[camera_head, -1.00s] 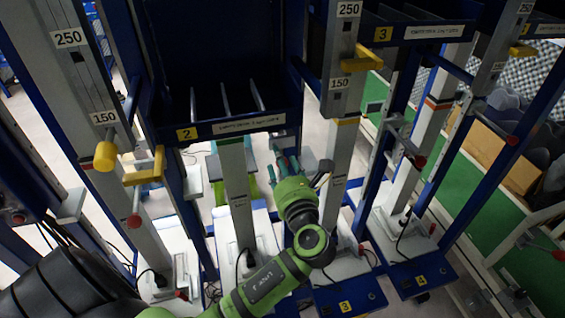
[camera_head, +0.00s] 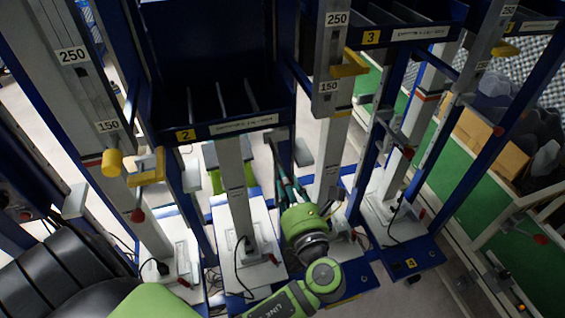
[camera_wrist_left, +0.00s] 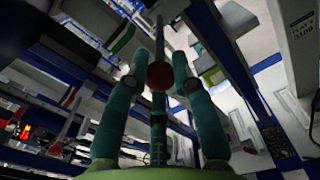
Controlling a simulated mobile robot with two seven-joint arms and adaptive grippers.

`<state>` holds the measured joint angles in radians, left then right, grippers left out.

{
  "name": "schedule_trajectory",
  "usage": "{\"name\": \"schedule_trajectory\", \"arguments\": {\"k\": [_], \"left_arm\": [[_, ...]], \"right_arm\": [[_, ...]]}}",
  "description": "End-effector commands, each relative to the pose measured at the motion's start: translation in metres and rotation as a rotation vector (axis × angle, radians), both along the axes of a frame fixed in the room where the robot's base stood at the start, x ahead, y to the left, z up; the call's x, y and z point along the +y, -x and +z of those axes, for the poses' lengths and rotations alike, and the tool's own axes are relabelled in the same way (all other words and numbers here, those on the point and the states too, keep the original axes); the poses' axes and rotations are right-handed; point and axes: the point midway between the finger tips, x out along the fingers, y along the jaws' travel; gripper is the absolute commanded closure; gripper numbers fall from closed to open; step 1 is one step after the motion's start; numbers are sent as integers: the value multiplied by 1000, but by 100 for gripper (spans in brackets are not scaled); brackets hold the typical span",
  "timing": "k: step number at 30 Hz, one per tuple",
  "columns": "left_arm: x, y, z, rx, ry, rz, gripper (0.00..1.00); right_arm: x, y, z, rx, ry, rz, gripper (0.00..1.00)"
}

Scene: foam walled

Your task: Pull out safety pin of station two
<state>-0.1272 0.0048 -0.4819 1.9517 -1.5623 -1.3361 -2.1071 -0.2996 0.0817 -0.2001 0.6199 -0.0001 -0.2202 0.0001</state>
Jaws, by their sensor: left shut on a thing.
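Station two is the blue bin frame with the yellow "2" label (camera_head: 186,135) and a pale upright post (camera_head: 236,185) below it. My left gripper (camera_head: 280,165) is just right of this post, below the bin, with its green wrist under it. In the left wrist view, the teal fingers (camera_wrist_left: 158,62) are shut on a red ball knob (camera_wrist_left: 160,77), the safety pin's handle. A grey rod (camera_wrist_left: 160,38) runs on from the knob. In the head view the held knob is hidden. I cannot tell whether the rod is still in its hole. My right gripper is not in view.
Station three's bin (camera_head: 371,38) and scale post (camera_head: 330,110) stand close to the right of my left gripper. Other red knobs show at the left post (camera_head: 137,215) and right post (camera_head: 408,152). A yellow handle (camera_head: 146,172) juts out left of the station two post.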

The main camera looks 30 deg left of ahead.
Motion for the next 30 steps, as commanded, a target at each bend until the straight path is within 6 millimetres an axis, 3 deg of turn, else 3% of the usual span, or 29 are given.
{"name": "schedule_trajectory", "arguments": {"k": [9,10,11,12,23,30], "left_arm": [[-4,4,-5,10,7,1,100],[-4,5,-6,10,6,1,67],[-4,5,-6,10,6,1,55],[-4,4,-5,10,5,1,50],[-6,5,-2,4,3,0,50],[-34,29,-3,6,6,-1,50]], "right_arm": [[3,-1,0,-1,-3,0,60],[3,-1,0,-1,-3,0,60],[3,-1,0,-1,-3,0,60],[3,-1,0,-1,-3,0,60],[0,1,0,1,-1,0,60],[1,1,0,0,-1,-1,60]]}}
